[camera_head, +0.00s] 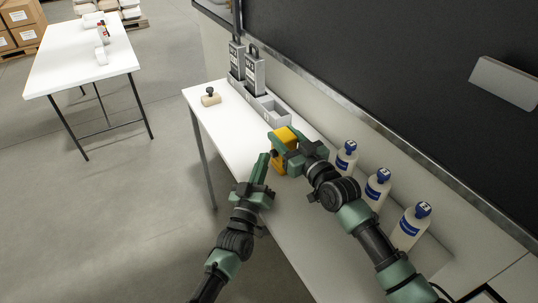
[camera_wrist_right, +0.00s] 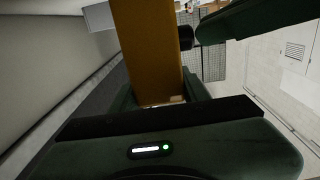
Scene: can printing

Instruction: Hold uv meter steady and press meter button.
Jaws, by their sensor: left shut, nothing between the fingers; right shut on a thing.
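In the right wrist view the yellow meter (camera_wrist_right: 148,45) stands upright between the fingers. A dark round button (camera_wrist_right: 186,37) sticks out of its side. My left gripper (camera_head: 264,158) is shut and empty, its tip beside the meter's left side. In the right wrist view the left gripper's green tip (camera_wrist_right: 205,28) is right at the button; I cannot tell whether it touches.
The white table (camera_head: 232,118) bears grey holders with two upright devices (camera_head: 254,72), a stamp with a dark knob (camera_head: 210,97), and three white bottles with blue caps (camera_head: 378,188) along the wall. Another white table (camera_head: 75,68) stands at the back left. The floor between is clear.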

